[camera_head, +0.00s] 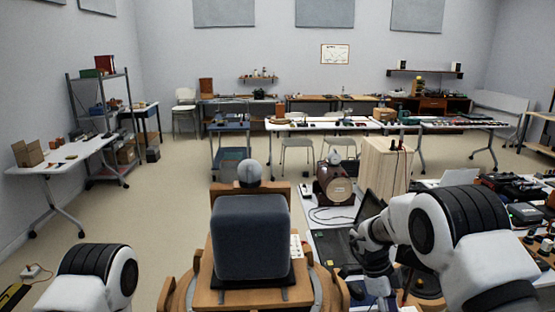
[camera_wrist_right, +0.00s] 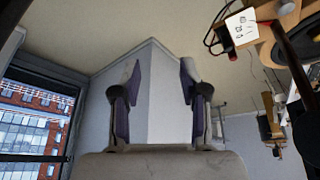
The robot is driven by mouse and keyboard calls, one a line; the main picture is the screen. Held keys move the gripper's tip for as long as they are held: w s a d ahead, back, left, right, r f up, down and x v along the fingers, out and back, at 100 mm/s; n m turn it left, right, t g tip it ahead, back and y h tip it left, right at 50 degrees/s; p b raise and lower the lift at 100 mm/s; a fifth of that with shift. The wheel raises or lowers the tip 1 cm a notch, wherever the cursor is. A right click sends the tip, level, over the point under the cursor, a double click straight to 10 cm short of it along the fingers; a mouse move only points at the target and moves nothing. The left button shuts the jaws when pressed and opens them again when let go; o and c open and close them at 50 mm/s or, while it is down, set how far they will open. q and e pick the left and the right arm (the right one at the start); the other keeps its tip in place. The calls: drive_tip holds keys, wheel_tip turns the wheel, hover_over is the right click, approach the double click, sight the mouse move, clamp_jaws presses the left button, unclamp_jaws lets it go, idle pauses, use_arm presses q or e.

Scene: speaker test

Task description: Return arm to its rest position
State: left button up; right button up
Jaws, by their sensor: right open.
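My right arm (camera_head: 455,235) comes in from the right in the head view, its forearm bent over the workbench beside a dark laptop. My right gripper shows in the right wrist view (camera_wrist_right: 160,72), its two fingers apart with nothing between them. Behind the fingers are bare walls meeting at a corner. My left arm (camera_head: 95,275) shows only as a white and black joint at the lower left of the head view. My left gripper is out of the picture.
A black laptop (camera_head: 370,208), a brown round-fronted device (camera_head: 335,185) and a wooden cabinet (camera_head: 385,165) are near the right arm. A dark padded block (camera_head: 250,237) stands front centre. A white table (camera_head: 65,160) stands left, with open floor (camera_head: 165,205) between.

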drive_tip(key=s+d+f+n+t+h+b, duration=0.1)
drive_tip(key=s+d+f+n+h+b, duration=0.15)
drive_tip(key=s+d+f+n, duration=0.5)
drive_tip(key=s+d+f+n+t+h+b, duration=0.1)
drive_tip(key=s+d+f+n+h+b, duration=0.25)
drive_tip(key=f, duration=0.65)
drive_tip(key=s+d+f+n+t+h+b, duration=0.1)
drive_tip(key=s+d+f+n+b, duration=0.3)
drive_tip(key=s+f, duration=0.45)
drive_tip(key=s+a+f+n+y, duration=0.2)
drive_tip(key=s+a+n+y, duration=0.2)
drive_tip(key=s+a, duration=0.3)
drive_tip(key=s+a+f+n+y+b, duration=0.1)
drive_tip(key=s+a+f+n+y, duration=0.2)
drive_tip(key=a, duration=0.6)
drive_tip(key=s+n+y, duration=0.2)
drive_tip(key=s+y, duration=0.1)
drive_tip(key=s, duration=0.1)
drive_tip(key=shift+a+f+y, duration=0.25)
drive_tip(key=shift+a+y, duration=0.05)
drive_tip(key=shift+y, duration=0.1)
